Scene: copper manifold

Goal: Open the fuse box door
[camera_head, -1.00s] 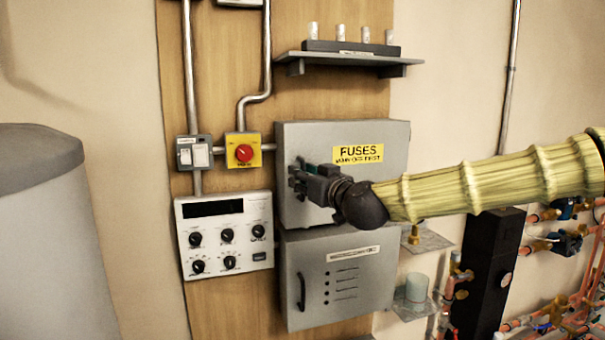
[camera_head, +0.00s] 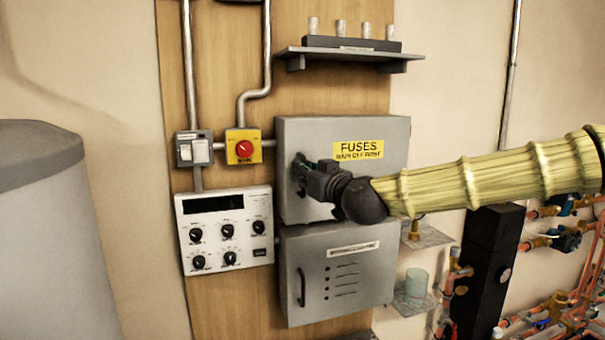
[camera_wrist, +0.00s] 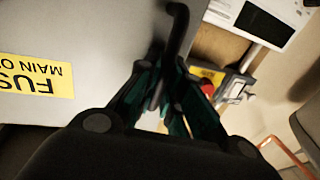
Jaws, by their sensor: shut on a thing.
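The grey fuse box door (camera_head: 320,133) is on the wooden board and bears a yellow FUSES label (camera_head: 358,150). It looks shut or nearly so; I cannot tell if there is a small gap. My gripper (camera_head: 301,172) is at the door's left side. In the wrist view my gripper (camera_wrist: 168,85) is shut on the black door handle (camera_wrist: 178,30), which passes between the fingers. The door (camera_wrist: 60,35) fills the left of that view.
A second grey box (camera_head: 350,290) hangs directly below. A control panel (camera_head: 215,250), a red button on a yellow plate (camera_head: 243,147) and a light switch (camera_head: 193,150) are to the left. A shelf (camera_head: 350,53) is above. Copper pipes (camera_head: 560,235) are at right.

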